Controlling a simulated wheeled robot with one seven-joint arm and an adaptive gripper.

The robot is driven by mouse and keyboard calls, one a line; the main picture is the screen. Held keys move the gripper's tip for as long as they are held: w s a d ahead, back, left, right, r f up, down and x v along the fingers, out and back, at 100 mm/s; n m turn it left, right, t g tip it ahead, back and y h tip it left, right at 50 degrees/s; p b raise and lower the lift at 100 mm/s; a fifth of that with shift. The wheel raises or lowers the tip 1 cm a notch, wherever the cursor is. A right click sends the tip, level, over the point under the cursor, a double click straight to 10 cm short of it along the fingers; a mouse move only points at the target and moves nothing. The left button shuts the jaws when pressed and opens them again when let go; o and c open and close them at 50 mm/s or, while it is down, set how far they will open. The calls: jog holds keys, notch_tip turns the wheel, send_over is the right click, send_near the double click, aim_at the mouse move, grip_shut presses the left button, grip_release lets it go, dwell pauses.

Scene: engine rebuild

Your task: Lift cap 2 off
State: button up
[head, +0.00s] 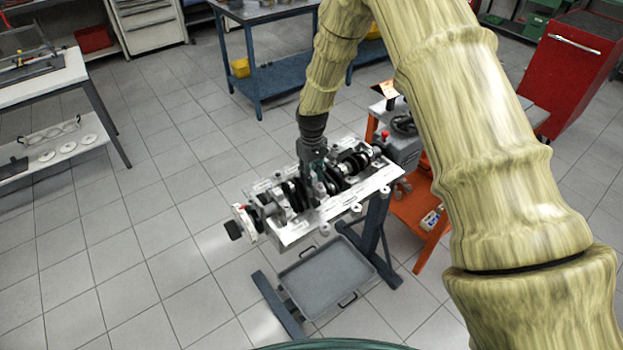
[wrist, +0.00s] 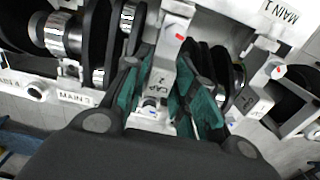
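Cap 2 (wrist: 155,85) is a light grey metal bearing cap with a "CAP 2" label and a red mark, in the middle of the wrist view. My gripper (wrist: 166,72) has its teal-padded fingers on either side of it. The cap is in line with the crankshaft and looks seated. In the head view my gripper (head: 314,178) reaches down into the middle of the engine block (head: 290,236). There the arm and gripper hide most of the cap.
Another cap (wrist: 258,98) is at the right, near the "MAIN 1" label. Dark crank webs (wrist: 100,40) crowd both sides. In the head view a grey tray (head: 326,277) lies below the block stand, and an orange cart (head: 408,212) stands at the right.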

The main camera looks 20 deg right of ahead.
jog(key=shift+f, duration=0.25)
jog(key=shift+c, duration=0.2)
grip_shut()
jog(key=shift+r, duration=0.1)
